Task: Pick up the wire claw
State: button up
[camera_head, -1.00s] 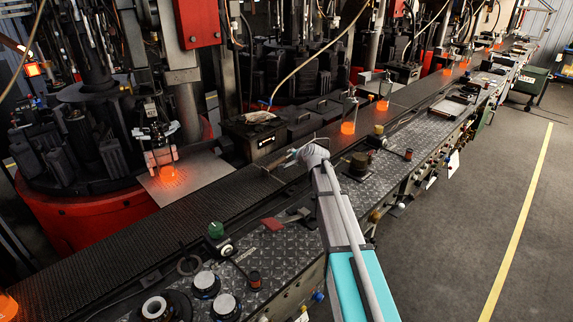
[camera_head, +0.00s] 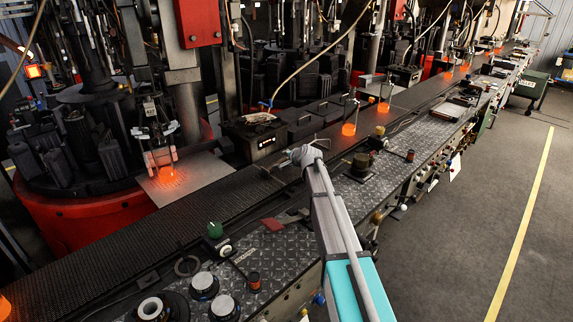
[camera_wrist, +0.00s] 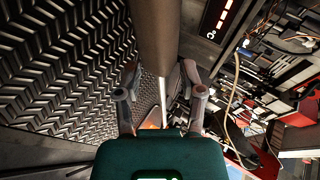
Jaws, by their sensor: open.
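My gripper (camera_head: 287,158) is at the end of my grey and teal arm, over the near edge of the dark conveyor, left of the arm's wrist. In the wrist view, its two grey fingers (camera_wrist: 161,80) stand apart and open, with nothing clearly held between them. A thin wire-like shape (camera_head: 268,174) lies just below and left of the gripper in the head view. It may be the wire claw, but it is too small to tell. In the wrist view a thick grey-brown post and a thin bright rod (camera_wrist: 163,100) show beyond the fingers.
The conveyor (camera_head: 130,238) runs diagonally, with a glowing orange piece (camera_head: 349,129) farther along it. Another glowing piece (camera_head: 167,175) is by the red-based machine (camera_head: 85,205) at left. A diamond-plate deck (camera_head: 285,245) holds knobs and a red item (camera_head: 272,224).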

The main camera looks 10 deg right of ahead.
jog(key=shift+w+a+f, duration=0.1)
jog(key=shift+w+f, duration=0.2)
jog(key=shift+w, duration=0.15)
grip_shut()
dwell(0.3)
